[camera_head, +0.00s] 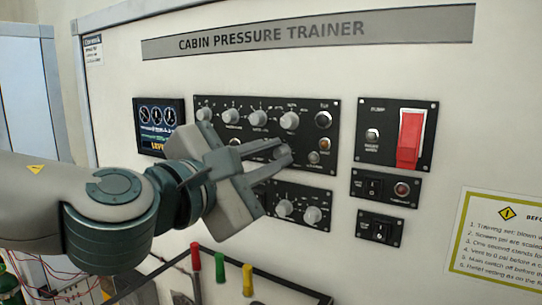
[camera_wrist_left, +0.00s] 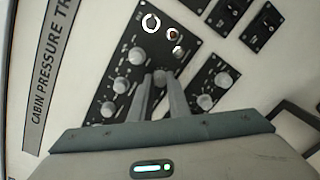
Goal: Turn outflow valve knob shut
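The upper knob panel (camera_head: 330,104) carries a top row of grey knobs. A lower knob panel (camera_head: 325,187) has further knobs. The labels are too small to read, so I cannot tell which is the outflow valve knob. My left gripper (camera_head: 285,153) reaches across the bottom of the upper panel and hides part of both panels. In the left wrist view, its two fingers (camera_wrist_left: 158,78) have a narrow gap between them, with a grey knob at their tips. I cannot tell whether they grip it or only stand around it. My right gripper is not in view.
A small gauge screen (camera_head: 160,120) is on the left. A red switch cover (camera_head: 410,138) and two small switch panels are on the right. Red, green and yellow handles (camera_head: 220,267) stand below my arm. A yellow-edged notice (camera_head: 500,245) is at lower right.

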